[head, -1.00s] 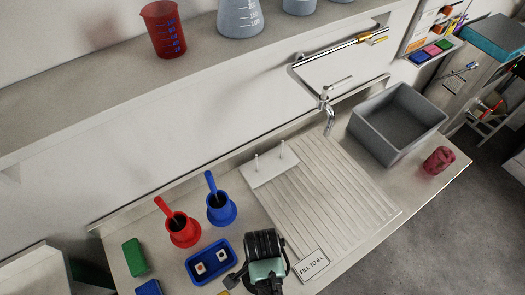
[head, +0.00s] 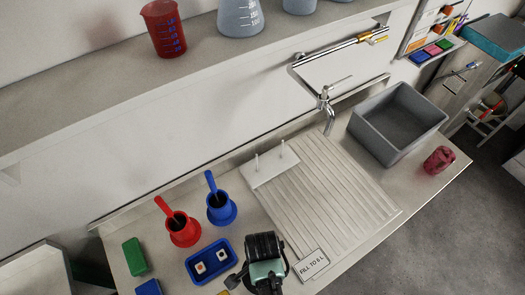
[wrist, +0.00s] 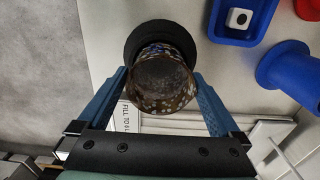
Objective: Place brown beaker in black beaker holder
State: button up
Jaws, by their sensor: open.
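In the wrist view, the brown beaker (wrist: 162,84), speckled brown and seen from above, is between the two blue fingers of my gripper (wrist: 162,92). The black beaker holder (wrist: 150,32) shows as a dark round rim just behind the beaker and partly covered by it. The beaker overlaps the holder in this view; I cannot tell how deep it sits in it. The fingers are apart, one on each side of the beaker. In the head view, my arm's dark and teal end hides beaker and holder.
A blue tray (head: 229,273) with two white blocks stands left of my arm. Behind it are the red holder (head: 184,238) and the blue holder (head: 221,216). A ribbed draining board (head: 335,195) and a grey basin (head: 398,120) lie to the right.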

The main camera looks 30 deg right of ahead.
notch_tip(320, 180, up, 12)
jog(key=shift+r, duration=0.15)
dwell(0.3)
dwell(0.4)
